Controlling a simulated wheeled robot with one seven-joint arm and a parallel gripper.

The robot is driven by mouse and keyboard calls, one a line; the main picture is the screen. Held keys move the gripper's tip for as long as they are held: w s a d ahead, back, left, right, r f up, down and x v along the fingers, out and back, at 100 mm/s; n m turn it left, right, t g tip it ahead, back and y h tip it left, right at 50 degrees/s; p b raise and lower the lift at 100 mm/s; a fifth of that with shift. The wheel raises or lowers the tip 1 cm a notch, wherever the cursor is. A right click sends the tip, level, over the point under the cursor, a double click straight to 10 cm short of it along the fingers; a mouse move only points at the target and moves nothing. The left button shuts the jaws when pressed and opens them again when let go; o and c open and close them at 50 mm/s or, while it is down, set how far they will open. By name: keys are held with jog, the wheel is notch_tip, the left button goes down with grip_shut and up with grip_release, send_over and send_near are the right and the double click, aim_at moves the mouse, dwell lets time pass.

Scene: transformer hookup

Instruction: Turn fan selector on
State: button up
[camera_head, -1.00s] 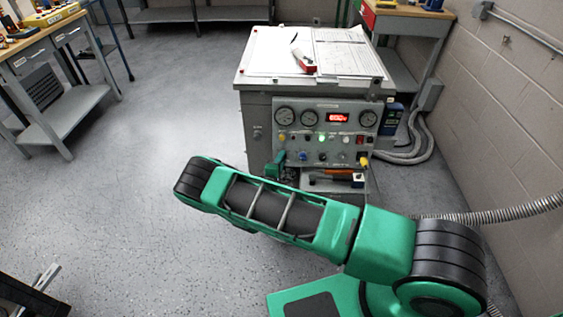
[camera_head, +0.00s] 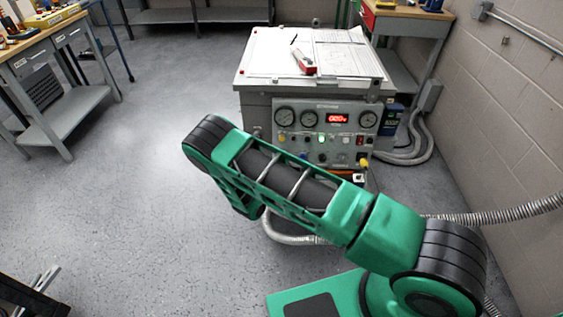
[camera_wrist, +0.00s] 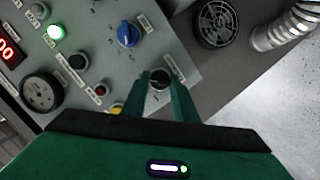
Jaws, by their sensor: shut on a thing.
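The grey control panel (camera_head: 357,143) is on the front of the cabinet. In the wrist view, my gripper (camera_wrist: 161,86) has its two green fingers on either side of a small dark knob (camera_wrist: 160,76) near the panel's edge and is shut on it. A blue knob (camera_wrist: 128,33), with a white mark, sits above and left of it, apart from the fingers. Labels beside the knobs are too small to read, so I cannot tell which is marked as fan selector.
A green lamp (camera_wrist: 56,32) is lit on the panel, near a round gauge (camera_wrist: 42,92) and a red display (camera_wrist: 8,50). A round black grille (camera_wrist: 215,22) and a ribbed hose (camera_wrist: 285,28) lie to the right. Floor left of the cabinet is clear.

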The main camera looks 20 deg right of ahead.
jog(key=shift+s+d+f+m, duration=0.1)
jog(key=shift+s+f+m, duration=0.1)
jog(key=shift+f+m, duration=0.1)
dwell(0.4)
jog(key=o, duration=1)
jog(key=shift+w+r, duration=0.1)
jog(key=shift+r, duration=0.1)
jog(key=v, duration=1)
jog(key=shift+s, duration=0.3)
